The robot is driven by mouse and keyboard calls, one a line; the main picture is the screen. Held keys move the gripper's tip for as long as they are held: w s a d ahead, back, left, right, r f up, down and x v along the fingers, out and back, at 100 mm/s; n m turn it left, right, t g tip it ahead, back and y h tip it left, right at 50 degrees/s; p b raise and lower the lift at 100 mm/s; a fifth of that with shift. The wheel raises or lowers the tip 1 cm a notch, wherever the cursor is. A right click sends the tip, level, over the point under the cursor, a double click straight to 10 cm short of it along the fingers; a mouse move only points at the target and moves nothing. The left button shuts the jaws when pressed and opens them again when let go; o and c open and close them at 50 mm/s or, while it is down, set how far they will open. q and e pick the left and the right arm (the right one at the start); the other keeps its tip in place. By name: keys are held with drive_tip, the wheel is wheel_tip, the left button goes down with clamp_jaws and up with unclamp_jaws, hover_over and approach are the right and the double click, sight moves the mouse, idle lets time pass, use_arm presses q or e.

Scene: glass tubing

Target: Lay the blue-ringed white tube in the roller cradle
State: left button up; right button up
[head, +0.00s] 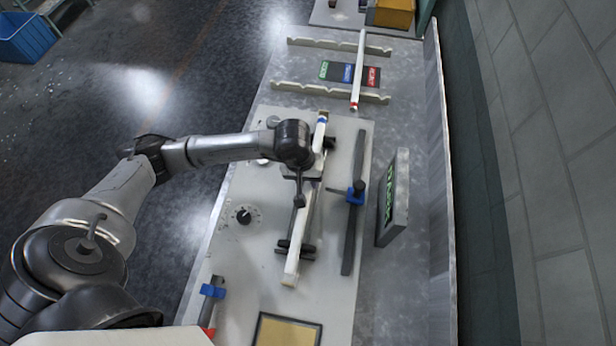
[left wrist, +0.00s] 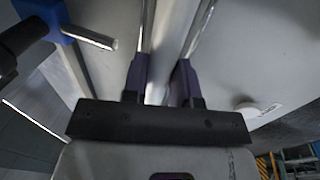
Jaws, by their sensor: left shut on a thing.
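The white tube with a blue ring (head: 293,262) lies lengthwise over the roller cradle (head: 309,222) in the head view, its blue ring near the far end. The cradle has a dark rail with black rollers (head: 283,246) near both ends. My left gripper (head: 299,186) is over the middle of the tube. In the left wrist view, the left gripper (left wrist: 163,78) is shut on the tube (left wrist: 170,50), one finger on each side. I cannot tell whether the tube touches the rollers; the arm hides part of it. My right gripper is not in view.
A red-ringed white tube (head: 357,75) lies across a notched rack (head: 330,90) at the far end. A dark bar with a blue clamp (head: 355,193) and an upright sign (head: 393,198) stand right of the cradle. A dial (head: 243,215) is left; a framed tan pad (head: 287,331) is in front.

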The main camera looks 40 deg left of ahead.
use_arm(q)
drive_tip(key=shift+f, duration=0.1)
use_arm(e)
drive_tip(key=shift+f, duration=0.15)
use_arm(q)
drive_tip(key=o, duration=0.9)
drive_tip(key=shift+o, duration=0.2)
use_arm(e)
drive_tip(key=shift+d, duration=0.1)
use_arm(q)
drive_tip(key=shift+r, duration=0.25)
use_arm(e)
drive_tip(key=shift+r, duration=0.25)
use_arm(q)
wheel_tip(320, 180, up, 12)
drive_tip(key=s+a, duration=0.1)
drive_tip(key=a, duration=0.1)
drive_tip(key=shift+f+b, duration=0.2)
drive_tip(key=shift+b, duration=0.1)
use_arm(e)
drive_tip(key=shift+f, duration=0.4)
use_arm(q)
drive_tip(key=shift+s, duration=0.15)
drive_tip(key=shift+f, duration=0.1)
